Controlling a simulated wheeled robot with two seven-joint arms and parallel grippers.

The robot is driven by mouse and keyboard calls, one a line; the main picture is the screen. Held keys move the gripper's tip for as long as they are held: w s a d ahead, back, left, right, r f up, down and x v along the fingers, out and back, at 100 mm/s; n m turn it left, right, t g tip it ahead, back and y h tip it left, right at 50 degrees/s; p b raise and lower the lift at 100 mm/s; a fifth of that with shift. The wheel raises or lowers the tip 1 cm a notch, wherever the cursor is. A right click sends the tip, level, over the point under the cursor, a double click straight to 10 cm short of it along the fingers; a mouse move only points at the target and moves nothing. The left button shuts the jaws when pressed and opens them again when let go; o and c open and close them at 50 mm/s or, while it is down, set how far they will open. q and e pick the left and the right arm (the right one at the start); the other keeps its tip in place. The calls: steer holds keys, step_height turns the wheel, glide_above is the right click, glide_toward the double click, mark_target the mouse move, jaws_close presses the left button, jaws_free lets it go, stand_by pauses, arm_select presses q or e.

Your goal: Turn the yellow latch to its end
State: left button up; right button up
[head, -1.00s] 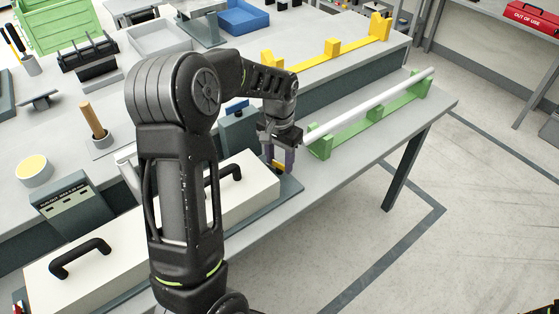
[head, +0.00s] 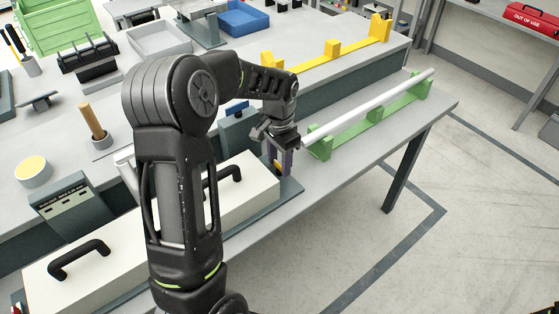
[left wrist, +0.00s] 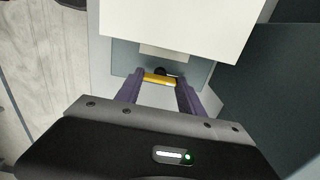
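The yellow latch (head: 279,166) is at the right end of the white-topped fixture with black handles (head: 240,205). A small dark round part shows just behind the latch. My right gripper is not in view.
A white rod on a green rack (head: 375,114) lies right of the gripper. A yellow rack (head: 332,48) stands behind on the raised shelf. A wooden-handled tool (head: 93,120) and a yellow-topped cup (head: 33,168) stand at left. The table's front right strip is bare.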

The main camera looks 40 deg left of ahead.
mark_target(280, 165)
arm_select(q)
steer(key=shift+o, duration=0.9)
steer(key=shift+r, duration=0.1)
step_height(280, 165, up, 8)
steer(key=shift+f+b, duration=0.1)
steer(key=shift+b, duration=0.2)
